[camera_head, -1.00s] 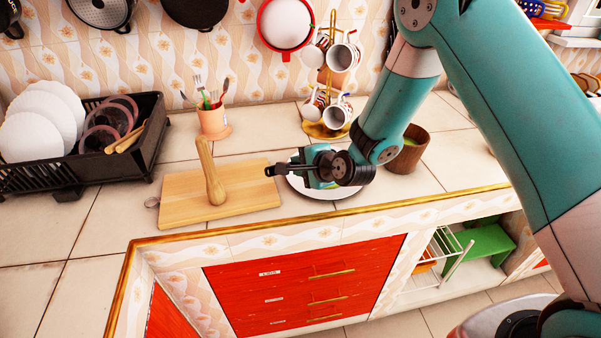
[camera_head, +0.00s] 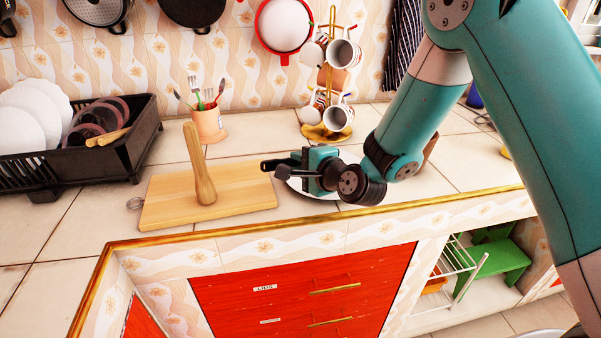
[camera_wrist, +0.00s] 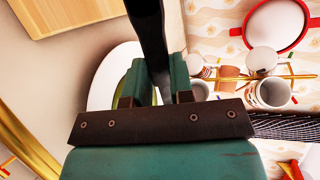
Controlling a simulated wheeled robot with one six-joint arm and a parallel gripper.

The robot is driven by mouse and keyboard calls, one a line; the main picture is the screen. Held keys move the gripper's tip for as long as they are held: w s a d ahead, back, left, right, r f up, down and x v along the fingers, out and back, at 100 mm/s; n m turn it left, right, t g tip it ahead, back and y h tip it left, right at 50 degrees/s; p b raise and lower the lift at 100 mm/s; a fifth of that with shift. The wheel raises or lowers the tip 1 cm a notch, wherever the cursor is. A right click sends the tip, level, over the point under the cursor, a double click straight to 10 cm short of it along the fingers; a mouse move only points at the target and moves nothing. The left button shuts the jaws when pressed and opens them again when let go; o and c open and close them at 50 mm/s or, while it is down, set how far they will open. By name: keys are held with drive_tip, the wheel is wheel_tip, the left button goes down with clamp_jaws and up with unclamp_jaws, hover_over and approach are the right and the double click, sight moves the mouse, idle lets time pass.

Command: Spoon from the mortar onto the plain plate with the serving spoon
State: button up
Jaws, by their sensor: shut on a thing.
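My gripper (camera_head: 298,168) is above the plain white plate (camera_head: 312,191) and covers much of it. It is shut on a dark handle, which I take to be the serving spoon (camera_wrist: 148,28); the spoon's bowl is not clearly visible. In the wrist view the plate (camera_wrist: 103,75) lies behind my gripper (camera_wrist: 157,92), with a small yellow-green patch between the fingers that I cannot identify. The brown mortar (camera_head: 430,150) is almost wholly hidden behind my arm, and its inside is not visible.
A wooden pestle (camera_head: 199,165) stands on a cutting board (camera_head: 250,188) left of the plate. A mug tree (camera_head: 325,132) and a utensil cup (camera_head: 208,125) stand behind. A black dish rack (camera_head: 150,140) is at left. The counter's front edge (camera_head: 230,232) runs close by.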

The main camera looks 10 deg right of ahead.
drive_tip(key=shift+f+t+b, duration=0.4)
drive_tip(key=shift+t+b, duration=0.2)
drive_tip(key=shift+b, duration=1.5)
drive_tip(key=shift+r+t+y+b, duration=0.2)
drive_tip(key=shift+t+y+b, duration=0.1)
drive_tip(key=shift+b, duration=0.65)
wheel_tip(320, 180, up, 4)
drive_tip(key=p, duration=0.4)
